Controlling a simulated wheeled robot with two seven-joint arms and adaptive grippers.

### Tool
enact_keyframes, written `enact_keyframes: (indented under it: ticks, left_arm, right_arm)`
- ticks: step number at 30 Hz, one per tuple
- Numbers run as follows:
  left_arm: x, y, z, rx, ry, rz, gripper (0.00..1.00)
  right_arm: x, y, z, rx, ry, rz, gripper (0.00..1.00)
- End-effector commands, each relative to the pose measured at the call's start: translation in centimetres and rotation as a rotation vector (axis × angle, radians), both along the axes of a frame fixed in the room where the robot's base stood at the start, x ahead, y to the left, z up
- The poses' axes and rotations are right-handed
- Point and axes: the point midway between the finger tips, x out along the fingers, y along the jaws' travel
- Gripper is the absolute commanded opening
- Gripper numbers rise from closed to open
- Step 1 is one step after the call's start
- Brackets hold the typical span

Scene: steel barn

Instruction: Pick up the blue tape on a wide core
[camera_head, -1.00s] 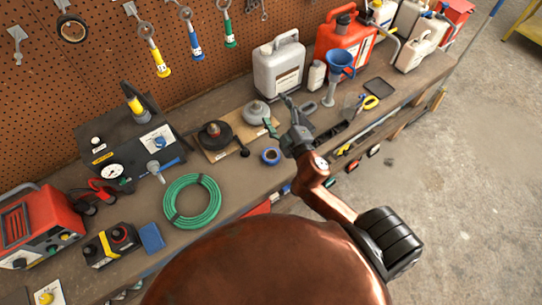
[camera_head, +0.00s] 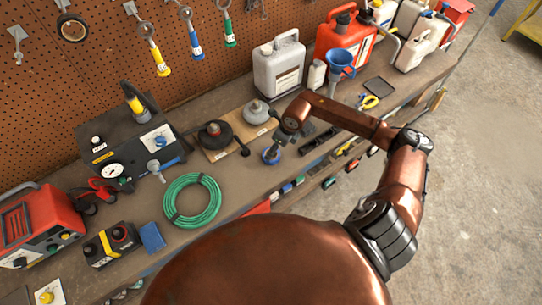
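The blue tape on a wide core (camera_head: 269,158) lies on the workbench near its front edge, right of the green hose coil. My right arm reaches in from the right, and its gripper (camera_head: 275,149) points down right over the tape. The gripper covers part of the roll. The fingertips are small and partly hidden, so I cannot tell whether they touch the tape or how far apart they are. My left gripper is not in view.
A dark round-based tool on a board (camera_head: 214,136) and a grey round canister (camera_head: 256,112) stand close behind the tape. The green hose coil (camera_head: 171,205) lies to its left. A blue funnel (camera_head: 340,62) and a white jug (camera_head: 278,68) stand farther back.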

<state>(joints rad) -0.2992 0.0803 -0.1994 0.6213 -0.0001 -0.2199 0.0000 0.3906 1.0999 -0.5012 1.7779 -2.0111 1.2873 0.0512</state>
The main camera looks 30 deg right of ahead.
Motion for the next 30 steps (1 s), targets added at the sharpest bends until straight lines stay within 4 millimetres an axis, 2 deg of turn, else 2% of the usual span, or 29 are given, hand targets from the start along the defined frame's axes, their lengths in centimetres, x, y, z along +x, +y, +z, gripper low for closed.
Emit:
enact_keyframes:
  ticks: [18,26,30]
  left_arm:
    - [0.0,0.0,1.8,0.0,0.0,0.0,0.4]
    - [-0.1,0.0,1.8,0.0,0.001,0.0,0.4]
    - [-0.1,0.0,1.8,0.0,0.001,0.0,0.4]
  right_arm:
    - [1.8,0.5,-6.9,-0.005,0.006,-0.001,0.74]
    - [1.9,0.5,-7.3,-0.006,0.005,-0.001,0.74]
    - [1.9,0.5,-7.3,-0.006,0.005,-0.001,0.66]
